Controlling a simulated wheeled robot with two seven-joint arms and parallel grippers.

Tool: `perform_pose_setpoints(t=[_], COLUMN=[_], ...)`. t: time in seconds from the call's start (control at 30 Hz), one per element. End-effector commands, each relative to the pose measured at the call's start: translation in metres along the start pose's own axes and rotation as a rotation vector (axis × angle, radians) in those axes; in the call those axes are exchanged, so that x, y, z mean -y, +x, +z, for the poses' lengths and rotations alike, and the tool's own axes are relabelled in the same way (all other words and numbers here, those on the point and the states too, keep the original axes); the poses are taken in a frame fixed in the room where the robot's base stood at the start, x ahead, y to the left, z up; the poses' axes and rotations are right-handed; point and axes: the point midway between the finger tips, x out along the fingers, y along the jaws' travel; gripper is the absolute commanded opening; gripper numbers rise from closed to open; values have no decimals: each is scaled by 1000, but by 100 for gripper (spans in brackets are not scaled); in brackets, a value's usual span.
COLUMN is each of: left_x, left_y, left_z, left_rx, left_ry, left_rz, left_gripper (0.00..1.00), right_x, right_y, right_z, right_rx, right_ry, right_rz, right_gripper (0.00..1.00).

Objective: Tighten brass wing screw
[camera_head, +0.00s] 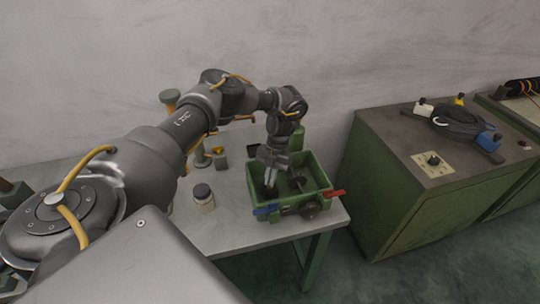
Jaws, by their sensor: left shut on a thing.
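My left gripper (270,180) reaches down into a green open box (316,166) on the workbench. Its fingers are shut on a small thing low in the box. That thing is too small and too covered by the fingers to identify. I cannot make out a brass wing screw for certain. My right gripper is not in view.
Blue (266,211) and red (334,193) handles and a dark round part (311,210) are at the box's front. A jar with a dark lid (203,197) stands left on the bench (232,232). A green cabinet (385,190) stands right, bearing a black coil (458,120).

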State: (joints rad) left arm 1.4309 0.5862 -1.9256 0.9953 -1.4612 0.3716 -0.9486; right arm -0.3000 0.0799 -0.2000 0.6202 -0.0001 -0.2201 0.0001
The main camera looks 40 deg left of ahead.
Motion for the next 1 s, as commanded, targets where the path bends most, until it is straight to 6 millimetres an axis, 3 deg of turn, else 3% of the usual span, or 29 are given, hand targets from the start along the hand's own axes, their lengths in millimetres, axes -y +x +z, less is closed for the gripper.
perform_pose_setpoints(t=[0.6,1.0], left_x=[2,3], left_y=[6,6], left_z=[-1,-2], left_rx=[-7,-7], left_ry=[533,750], left_rz=[217,303], left_gripper=[0,0], right_x=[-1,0], right_y=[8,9], right_z=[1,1], right_rx=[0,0], right_ry=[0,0], right_rz=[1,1], right_gripper=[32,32])
